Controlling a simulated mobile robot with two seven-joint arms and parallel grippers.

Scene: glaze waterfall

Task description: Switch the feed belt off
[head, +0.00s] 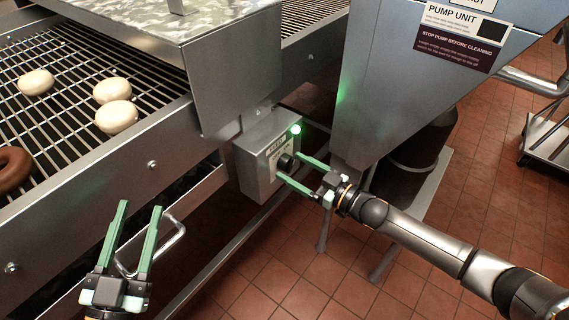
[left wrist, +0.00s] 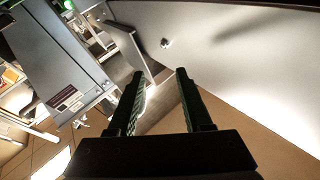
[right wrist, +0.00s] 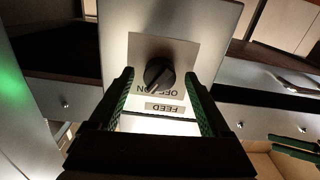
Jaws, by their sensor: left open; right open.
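The grey feed switch box (head: 252,160) hangs below the conveyor frame. Its green lamp (head: 296,130) is lit. The black rotary knob (head: 286,162) also shows in the right wrist view (right wrist: 159,73), above an upside-down FEED label (right wrist: 165,107). OFF and ON lettering beside the knob is partly covered by it. The knob's bar slants towards lower left there, on the side that seems to read ON. My right gripper (head: 292,167) is open, with its fingers either side of the knob; contact cannot be told. My left gripper (head: 140,206) is open and empty beside the conveyor.
The pump unit (head: 400,90) stands close right of the box. A wire handle (head: 172,240) is near my left gripper.

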